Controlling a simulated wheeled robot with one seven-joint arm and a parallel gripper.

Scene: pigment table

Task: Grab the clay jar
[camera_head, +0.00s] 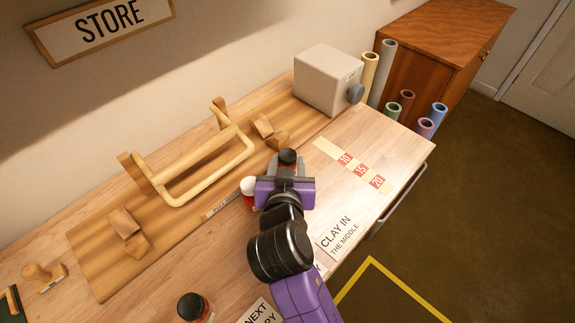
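A jar with a black lid (288,156) is at the tip of my gripper (287,167), near the middle of the table. My arm and gripper hide most of its body. The fingers are seen from behind, so I cannot tell whether they are around the jar or closed on it. A red jar with a white lid (248,186) stands just left of my gripper, partly hidden by it. Another dark-lidded jar (193,307) stands at the front edge of the picture. No readable label shows which jar holds clay.
A wooden board (95,262) carries a wooden rail frame (205,172) and blocks (128,232). A grey box with a knob (325,80) stands at the back right. A "CLAY IN THE MIDDLE" card (341,236) and a strip marked 10, 15, 20 (361,170) lie right of my arm.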

